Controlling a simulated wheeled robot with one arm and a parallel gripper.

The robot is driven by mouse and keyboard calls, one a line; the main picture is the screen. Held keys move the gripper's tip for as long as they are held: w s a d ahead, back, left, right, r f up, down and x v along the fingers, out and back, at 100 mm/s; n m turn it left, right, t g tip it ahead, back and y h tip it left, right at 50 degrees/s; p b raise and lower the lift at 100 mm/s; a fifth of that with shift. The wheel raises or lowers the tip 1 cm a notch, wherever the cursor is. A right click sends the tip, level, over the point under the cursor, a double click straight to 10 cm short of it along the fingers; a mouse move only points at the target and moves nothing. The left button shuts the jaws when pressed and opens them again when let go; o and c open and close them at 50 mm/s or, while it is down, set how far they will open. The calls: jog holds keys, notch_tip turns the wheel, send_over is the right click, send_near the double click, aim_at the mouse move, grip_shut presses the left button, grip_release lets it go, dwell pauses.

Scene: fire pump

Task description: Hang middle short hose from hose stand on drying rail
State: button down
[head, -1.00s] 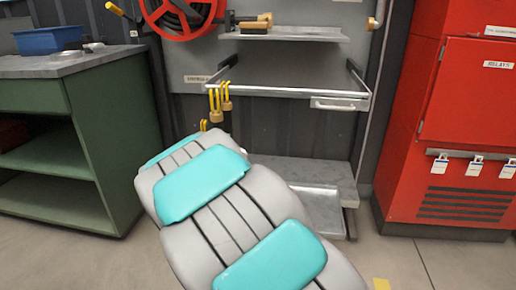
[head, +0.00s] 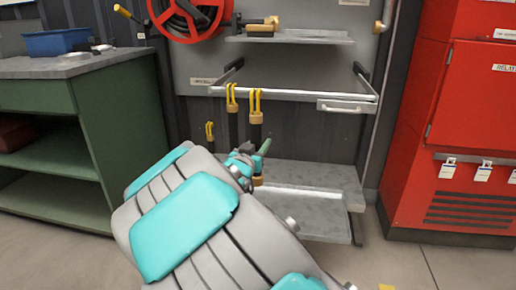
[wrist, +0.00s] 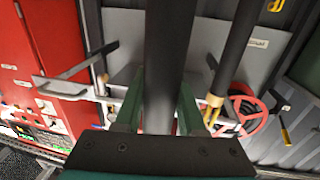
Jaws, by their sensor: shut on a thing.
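My gripper (head: 262,150) is shut on a short black hose, whose body (wrist: 170,50) passes between the green fingers in the wrist view. In the head view this appears to be the right hose (head: 255,118), with a yellow loop and brass coupling on top and another brass end below the gripper. The silver drying rail (head: 300,95) is behind the held hose's loop; contact cannot be told. My arm hides the hose stand.
A metal shelf (head: 340,40) is above the rail, and a low grey bench (head: 310,175) below it. A red hose reel (head: 185,15) is upper left. A green workbench (head: 90,150) stands left and a red cabinet (head: 480,100) right.

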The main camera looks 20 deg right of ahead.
jog(key=w+a+f+b+x, duration=0.1)
jog(key=x, duration=1.1)
jog(key=shift+w+f+b, duration=0.3)
jog(key=shift+w, duration=0.2)
dwell(0.5)
jog(key=shift+c, duration=2.1)
grip_release()
jog(key=shift+f, duration=0.1)
